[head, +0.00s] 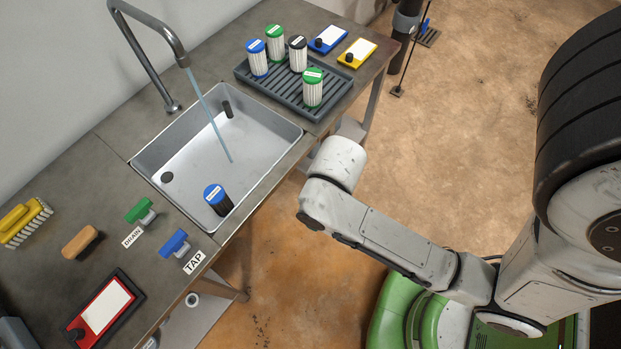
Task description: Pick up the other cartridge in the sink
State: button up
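One cartridge with a blue cap (217,196) and a dark body is in the metal sink (264,150), near its front wall. It appears slightly tilted. It is the only capped cartridge I see in the sink. Several cartridges with white pleated bodies stand on a grey ribbed tray (330,102) beyond the sink: one blue-capped (257,60), one black-capped (298,56), and green-capped ones (313,90) at the back and front. My gripper is not in view; my arm shows at the right, its bend beside the counter's front edge.
A thin stream runs from the tap spout (181,58) into the sink.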

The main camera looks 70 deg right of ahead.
aim_at(215, 196)
jog(key=i+j+z, duration=0.2)
jog(key=j+z, duration=0.15)
jog(key=j, duration=0.25)
jog(key=i+j+z, duration=0.15)
jog(key=j+z, duration=0.2)
jog(key=j, duration=0.25)
jog(key=j+z, duration=0.35)
jog(key=j, duration=0.3)
